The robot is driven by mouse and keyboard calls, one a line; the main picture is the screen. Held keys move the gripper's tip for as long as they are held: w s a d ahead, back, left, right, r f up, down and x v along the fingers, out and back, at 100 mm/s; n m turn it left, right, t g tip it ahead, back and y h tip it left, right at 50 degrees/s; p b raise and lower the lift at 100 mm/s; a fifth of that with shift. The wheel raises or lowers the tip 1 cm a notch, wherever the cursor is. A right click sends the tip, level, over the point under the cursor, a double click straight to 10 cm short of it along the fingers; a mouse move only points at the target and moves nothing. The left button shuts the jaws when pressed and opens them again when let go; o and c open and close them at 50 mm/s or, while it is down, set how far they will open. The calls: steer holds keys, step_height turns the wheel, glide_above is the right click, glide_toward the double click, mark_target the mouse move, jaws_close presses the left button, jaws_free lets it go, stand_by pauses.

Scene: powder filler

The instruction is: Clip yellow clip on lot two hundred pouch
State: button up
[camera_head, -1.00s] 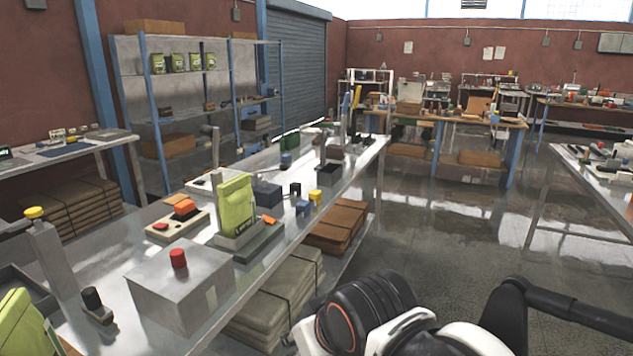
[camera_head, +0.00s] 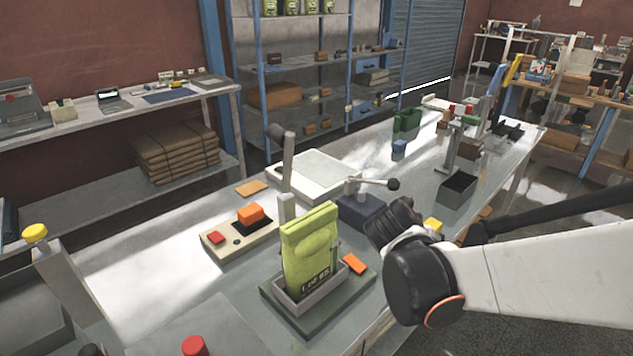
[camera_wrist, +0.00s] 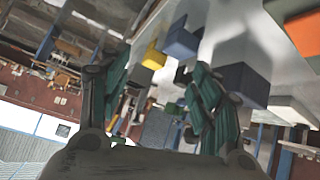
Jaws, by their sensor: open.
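A lime-green pouch (camera_head: 310,245) stands upright in a grey holder on a dark green base on the bench. Print on its lower front is too small to read surely. A small yellow piece (camera_head: 433,226), perhaps the yellow clip, is partly hidden behind my arm, right of the pouch. A yellow piece also shows in the wrist view (camera_wrist: 154,54), beside a blue block. My gripper (camera_wrist: 160,72) is open, its two teal fingers apart with nothing seen between them. Its fingers are not clearly visible in the head view.
A small orange block (camera_head: 355,264) lies right of the pouch. A panel with an orange block (camera_head: 250,213) and a red button is left of it.

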steer(key=shift+w+d+f+m+t+h+p, duration=0.3)
steer(key=shift+w+f+m+h, duration=0.4)
steer(key=shift+w, duration=0.5)
steer(key=shift+w+d+f+m+t+h+p, duration=0.15)
steer(key=shift+w+f+m+h+p, duration=0.2)
steer(key=shift+w+f+m+h, duration=0.55)
steer(key=shift+w+d+f+m+t+h+p, duration=0.25)
steer(key=shift+w+m+h, duration=0.35)
steer(key=shift+w, duration=0.85)
steer(key=b+x, duration=0.1)
steer(key=x, duration=0.6)
steer(key=shift+w+d+f+b, duration=0.1)
steer(key=shift+d+f+b, duration=0.05)
steer(key=shift+d+b, duration=0.2)
steer(key=shift+b+x, duration=1.1)
steer(key=shift+x, duration=1.95)
steer(key=c, duration=1)
